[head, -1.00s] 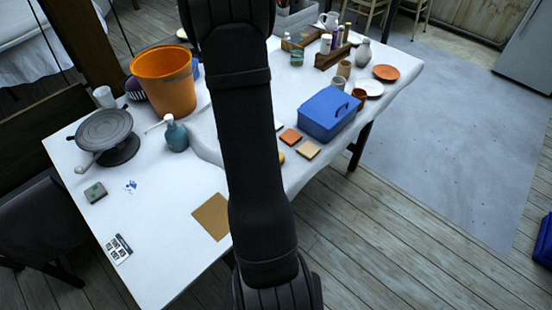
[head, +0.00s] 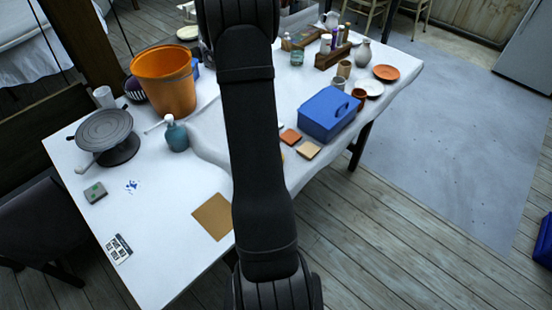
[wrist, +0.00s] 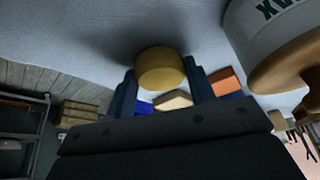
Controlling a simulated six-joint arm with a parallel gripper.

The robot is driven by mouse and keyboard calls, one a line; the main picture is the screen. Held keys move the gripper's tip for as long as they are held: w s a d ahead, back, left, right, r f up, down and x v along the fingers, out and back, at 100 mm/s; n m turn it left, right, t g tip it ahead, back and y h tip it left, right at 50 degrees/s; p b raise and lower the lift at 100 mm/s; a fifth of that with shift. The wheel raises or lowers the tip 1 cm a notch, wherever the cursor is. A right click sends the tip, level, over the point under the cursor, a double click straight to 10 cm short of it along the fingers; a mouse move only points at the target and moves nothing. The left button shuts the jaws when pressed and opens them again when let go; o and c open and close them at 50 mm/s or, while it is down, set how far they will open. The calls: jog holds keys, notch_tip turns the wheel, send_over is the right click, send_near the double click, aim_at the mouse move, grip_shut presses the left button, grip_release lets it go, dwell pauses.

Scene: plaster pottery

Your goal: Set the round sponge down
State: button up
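The round sponge (wrist: 160,68) is a thick yellow disc in the wrist view, between the two dark fingers of my gripper (wrist: 161,85). Both fingers meet its sides, so my gripper looks shut on it. Pale grey-white cloth lies behind the sponge with a dark shadow beside it; I cannot tell whether the sponge touches the cloth. In the head view my arm hides the gripper and the sponge. The white-covered table (head: 150,215) shows on both sides of the arm.
An orange tile (head: 290,137), a cream tile (head: 308,151) and a blue box (head: 328,114) are right of my arm. An orange bucket (head: 165,80), a blue-grey bottle (head: 176,134) and a banding wheel (head: 106,137) stand left. A large pale object (wrist: 275,45) is close at right in the wrist view.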

jog(key=c, duration=0.3)
jog(key=shift+r, duration=0.8)
notch_tip(320, 180, up, 3)
jog(key=shift+f, duration=0.15)
jog(key=s+d+r, duration=0.6)
jog(key=d+r, duration=0.1)
jog(key=d, duration=0.3)
jog(key=shift+w+a+n+t+y, duration=0.55)
jog(key=shift+w+a+n+y, duration=0.15)
jog(key=shift+w+a+n, duration=1.45)
jog(key=shift+w+a+n+t+y, duration=0.6)
jog(key=shift+w+a+n, duration=1.1)
jog(key=shift+n, duration=0.95)
jog(key=shift+w+a+n+t+y, duration=0.45)
jog(key=shift+w+a+n+y, duration=0.35)
jog(key=shift+w+a+n, duration=1.2)
jog(key=shift+d+n, duration=0.35)
jog(key=shift+n, duration=0.05)
